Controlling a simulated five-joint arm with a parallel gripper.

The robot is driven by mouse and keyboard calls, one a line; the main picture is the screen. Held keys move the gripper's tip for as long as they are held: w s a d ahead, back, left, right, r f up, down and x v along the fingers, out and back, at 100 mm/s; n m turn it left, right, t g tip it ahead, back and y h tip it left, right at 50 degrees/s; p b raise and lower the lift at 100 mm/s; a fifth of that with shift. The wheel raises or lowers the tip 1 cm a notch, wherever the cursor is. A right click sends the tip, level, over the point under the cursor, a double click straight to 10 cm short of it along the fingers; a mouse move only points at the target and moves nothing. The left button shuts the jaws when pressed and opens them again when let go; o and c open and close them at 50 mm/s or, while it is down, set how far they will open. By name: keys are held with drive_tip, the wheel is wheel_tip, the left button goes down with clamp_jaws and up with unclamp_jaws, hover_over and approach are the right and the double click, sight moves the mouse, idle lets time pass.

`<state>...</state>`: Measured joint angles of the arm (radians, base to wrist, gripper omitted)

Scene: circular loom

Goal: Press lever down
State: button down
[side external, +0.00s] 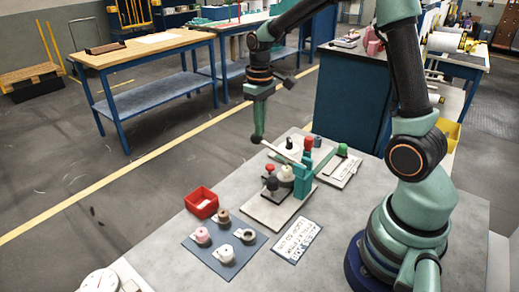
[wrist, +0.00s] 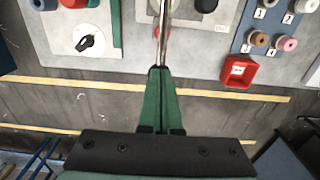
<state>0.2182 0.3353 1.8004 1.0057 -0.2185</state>
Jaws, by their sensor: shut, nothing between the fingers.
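A silver lever rod (side external: 282,154) runs from a teal post (side external: 303,182) out to the left over the workbench. It slopes, with its free end higher than the post end. In the wrist view the rod (wrist: 163,35) runs up from my fingertips. My gripper (side external: 258,138) is shut and points down at the free end. In the wrist view its green fingers (wrist: 157,70) are together, right by the rod's end. I cannot tell whether they touch it. A white spool (side external: 287,174) and a red-knobbed black part (side external: 270,176) stand under or beside the rod.
A red tray (side external: 201,203) and a blue mat (side external: 226,262) with several small spools lie at the front left. A label card (side external: 297,241) lies in front of the post. A green-knobbed bar (side external: 342,150) and a dial plate (wrist: 90,40) are near the post.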

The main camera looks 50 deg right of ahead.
drive_tip(key=shift+s+f, duration=0.1)
drive_tip(key=shift+f, duration=0.8)
drive_tip(key=shift+r, duration=3.1)
drive_tip(key=shift+a+r, duration=0.1)
